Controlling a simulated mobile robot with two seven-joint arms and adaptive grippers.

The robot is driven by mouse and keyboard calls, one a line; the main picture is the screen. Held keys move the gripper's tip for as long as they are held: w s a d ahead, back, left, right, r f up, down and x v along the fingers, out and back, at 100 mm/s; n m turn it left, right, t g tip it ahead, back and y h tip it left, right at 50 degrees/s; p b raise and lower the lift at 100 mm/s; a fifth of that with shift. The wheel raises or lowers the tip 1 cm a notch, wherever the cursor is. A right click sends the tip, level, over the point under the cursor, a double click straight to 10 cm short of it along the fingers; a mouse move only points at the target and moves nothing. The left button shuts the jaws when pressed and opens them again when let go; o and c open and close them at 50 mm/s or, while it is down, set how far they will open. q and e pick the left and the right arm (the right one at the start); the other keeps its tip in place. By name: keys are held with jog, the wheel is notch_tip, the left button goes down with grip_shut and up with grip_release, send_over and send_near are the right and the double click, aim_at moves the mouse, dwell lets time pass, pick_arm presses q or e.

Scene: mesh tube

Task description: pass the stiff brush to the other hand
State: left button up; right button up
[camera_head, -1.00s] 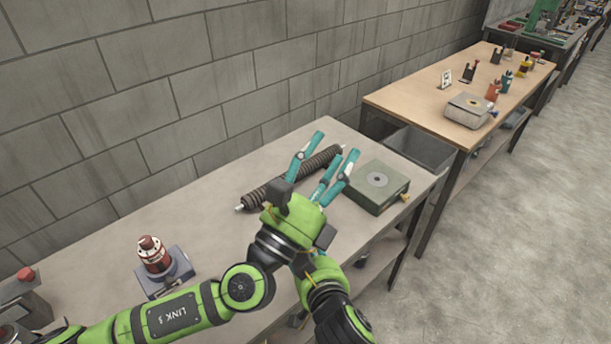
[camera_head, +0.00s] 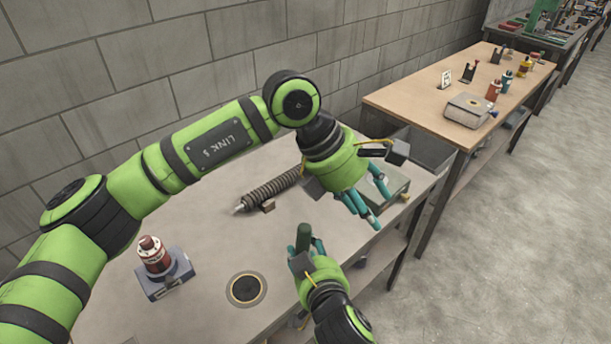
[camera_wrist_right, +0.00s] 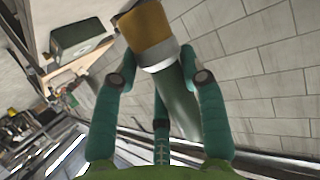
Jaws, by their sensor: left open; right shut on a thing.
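The stiff brush is held in my right gripper (camera_head: 306,248). Its dark green end (camera_head: 303,235) stands up between the teal fingers in the head view. The right wrist view shows its yellow-brown block (camera_wrist_right: 146,25), pale band and dark green length (camera_wrist_right: 178,105) between the fingers. My left gripper (camera_head: 368,208) is open and empty, above and to the right of the right gripper, with its fingers pointing down.
A ribbed dark roller (camera_head: 268,191) lies on the near table (camera_head: 215,225), partly behind my left arm.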

aim_at(306, 227)
pick_arm(q)
jog(key=w+a+r+n+t+y, duration=0.15)
jog(key=a+r+y, duration=0.25)
jog(key=a+y, duration=0.45)
jog(key=shift+n+g+h, duration=0.25)
jog(key=shift+n+h, duration=0.2)
jog(key=shift+h, duration=0.5)
jog(key=f, duration=0.8)
jog(key=a+f, duration=0.1)
jog(key=f, duration=0.3)
jog(key=shift+w+a, duration=0.1)
jog(key=shift+w, duration=0.15)
grip_shut()
grip_release()
jog(key=shift+r, duration=0.1)
